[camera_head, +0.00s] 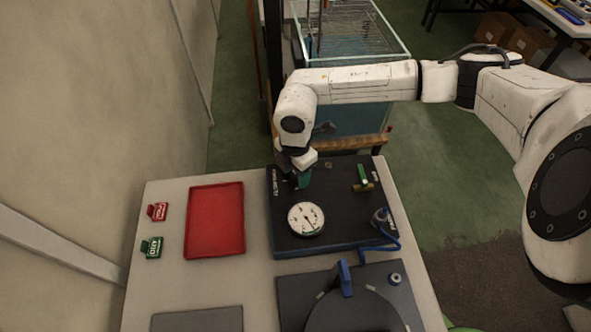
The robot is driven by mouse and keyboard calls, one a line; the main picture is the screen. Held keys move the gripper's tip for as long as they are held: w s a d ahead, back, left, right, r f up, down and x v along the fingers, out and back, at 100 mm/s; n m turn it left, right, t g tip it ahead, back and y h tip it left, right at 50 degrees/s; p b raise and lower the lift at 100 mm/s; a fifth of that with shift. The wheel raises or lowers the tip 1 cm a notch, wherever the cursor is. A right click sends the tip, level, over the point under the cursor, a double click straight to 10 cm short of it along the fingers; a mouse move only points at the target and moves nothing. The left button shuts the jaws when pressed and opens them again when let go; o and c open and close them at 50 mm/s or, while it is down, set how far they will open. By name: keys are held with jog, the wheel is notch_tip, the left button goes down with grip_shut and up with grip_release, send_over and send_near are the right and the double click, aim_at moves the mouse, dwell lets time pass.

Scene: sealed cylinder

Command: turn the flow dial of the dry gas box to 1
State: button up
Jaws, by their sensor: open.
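The dry gas box (330,240) is a dark, flat-topped box at the back of the pale table. A round white gauge (306,219) with a needle sits on its top. A green handle (364,176) on a brass fitting is at its right rear. My gripper (301,176) is open and points down over the box's left rear, behind the gauge. A dark teal part shows right at its fingertips; I cannot tell if it is the flow dial or if the fingers touch it. The dial's scale and setting are hidden or too small to read.
A red tray (215,220) lies left of the box, with a red tag (158,211) and a green tag (152,247) beside it. A blue hose (388,238) runs at the box's right. A round vessel with a blue handle (345,279) stands in front.

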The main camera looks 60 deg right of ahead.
grip_shut()
dwell(0.5)
